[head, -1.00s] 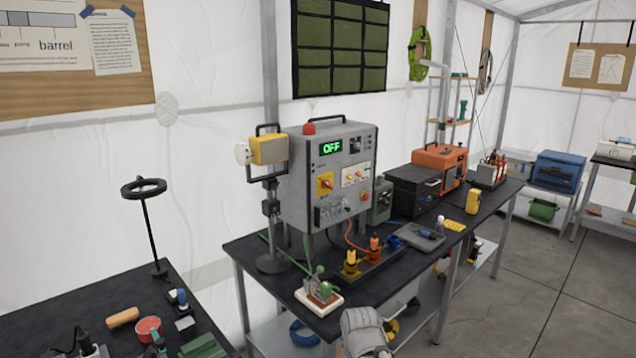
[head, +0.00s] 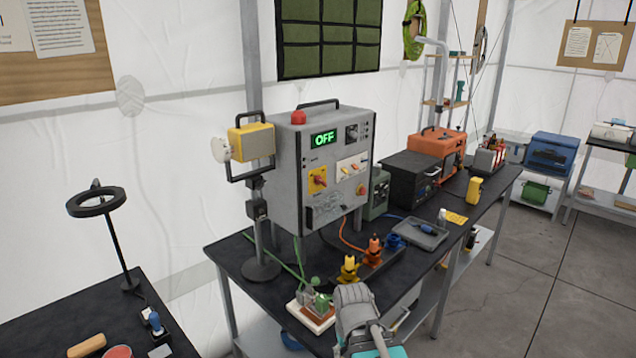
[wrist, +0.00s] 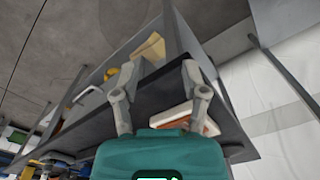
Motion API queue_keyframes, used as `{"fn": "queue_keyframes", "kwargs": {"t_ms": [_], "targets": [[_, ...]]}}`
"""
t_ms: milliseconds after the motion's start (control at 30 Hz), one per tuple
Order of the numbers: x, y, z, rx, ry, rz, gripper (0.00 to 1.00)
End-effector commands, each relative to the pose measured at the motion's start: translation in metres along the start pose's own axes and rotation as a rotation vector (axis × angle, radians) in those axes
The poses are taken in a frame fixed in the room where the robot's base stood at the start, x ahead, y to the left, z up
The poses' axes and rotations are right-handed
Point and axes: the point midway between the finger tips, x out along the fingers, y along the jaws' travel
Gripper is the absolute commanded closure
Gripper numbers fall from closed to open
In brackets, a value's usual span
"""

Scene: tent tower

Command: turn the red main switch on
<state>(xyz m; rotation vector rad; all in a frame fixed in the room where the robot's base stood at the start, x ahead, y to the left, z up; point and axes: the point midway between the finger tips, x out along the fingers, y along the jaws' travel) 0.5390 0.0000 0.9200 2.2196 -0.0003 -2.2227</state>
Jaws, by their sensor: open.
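The grey control box (head: 288,165) stands on the black bench in the head view, and its green display (head: 324,139) reads OFF. The red main switch (head: 318,180) is a knob on a yellow plate on the box front, unobstructed. My grey wrist and part of the teal gripper body show at the bottom of the head view, in front of the bench and below the box. My gripper (wrist: 158,72) shows in the wrist view with two grey fingers spread apart and nothing between them. The switch is not visible in the wrist view.
A yellow lamp (head: 252,143) on a stand is left of the box. Yellow and orange connectors (head: 349,268) and a small green device on a board (head: 312,306) stand before it. A tray (head: 420,233) lies right. Open floor (head: 490,310) is at right.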

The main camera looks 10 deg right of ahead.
Motion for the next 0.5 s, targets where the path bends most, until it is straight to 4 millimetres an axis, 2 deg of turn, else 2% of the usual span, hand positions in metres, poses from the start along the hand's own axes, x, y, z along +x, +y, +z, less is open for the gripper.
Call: {"fn": "queue_keyframes", "kwargs": {"t_ms": [267, 500], "targets": [[0.0000, -0.0001, 0.0001, 0.000, 0.000, 0.000, 0.43], [-0.0023, -0.0027, -0.0078, -0.009, 0.014, -0.030, 0.00]]}}
